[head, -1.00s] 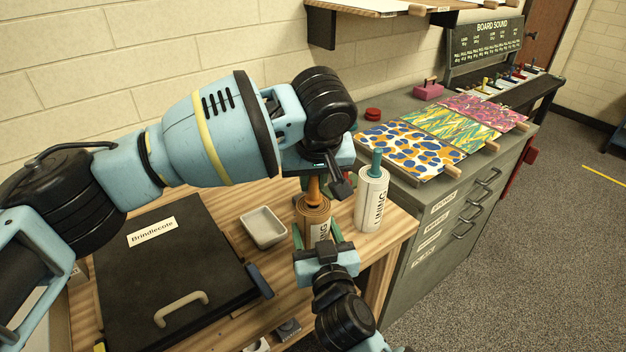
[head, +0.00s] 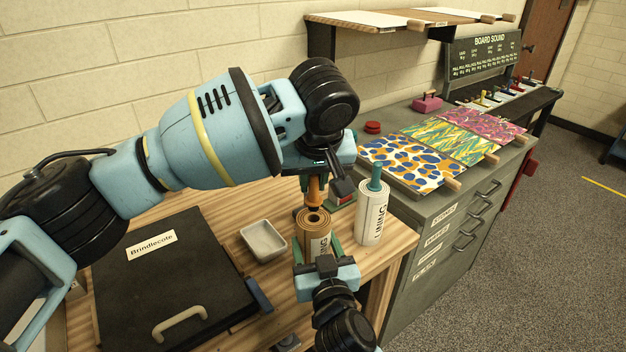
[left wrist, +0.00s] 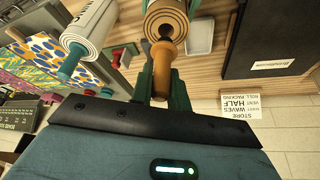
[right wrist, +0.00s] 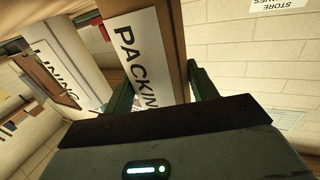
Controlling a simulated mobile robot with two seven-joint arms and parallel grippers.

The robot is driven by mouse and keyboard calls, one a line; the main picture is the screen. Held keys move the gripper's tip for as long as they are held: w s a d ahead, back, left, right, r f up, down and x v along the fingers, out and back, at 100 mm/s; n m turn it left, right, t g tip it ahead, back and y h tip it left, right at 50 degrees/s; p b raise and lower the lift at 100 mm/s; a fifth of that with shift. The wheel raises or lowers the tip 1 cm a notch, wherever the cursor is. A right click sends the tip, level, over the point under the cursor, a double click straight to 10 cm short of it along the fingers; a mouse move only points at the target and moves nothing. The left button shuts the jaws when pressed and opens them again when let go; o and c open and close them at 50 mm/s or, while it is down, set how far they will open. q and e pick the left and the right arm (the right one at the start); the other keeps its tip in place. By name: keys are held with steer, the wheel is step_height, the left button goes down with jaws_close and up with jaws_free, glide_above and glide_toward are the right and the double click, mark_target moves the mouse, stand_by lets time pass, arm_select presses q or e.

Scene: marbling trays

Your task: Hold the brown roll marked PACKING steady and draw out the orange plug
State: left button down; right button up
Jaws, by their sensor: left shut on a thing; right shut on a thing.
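The brown roll (head: 304,236) stands upright on the wooden bench, its open top showing. Its PACKING label (right wrist: 140,55) faces my right wrist camera. My right gripper (head: 317,246) is shut on the roll, one finger on each side. The orange plug (head: 315,190) is upright above the roll's mouth, its dark lower end close to the hole; I cannot tell whether the tip is clear. My left gripper (head: 318,180) is shut on the plug from above; the plug also shows between its fingers in the left wrist view (left wrist: 164,78).
A white LINING roll (head: 372,215) with a teal plug stands just right of the brown roll. A small pale tray (head: 263,241) and a black case (head: 165,275) lie to the left. Marbled boards (head: 410,160) lie on the grey cabinet.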

steer(key=o, duration=1.2)
steer(key=shift+c, duration=0.2)
steer(key=v, duration=1.2)
steer(key=shift+f, duration=0.1)
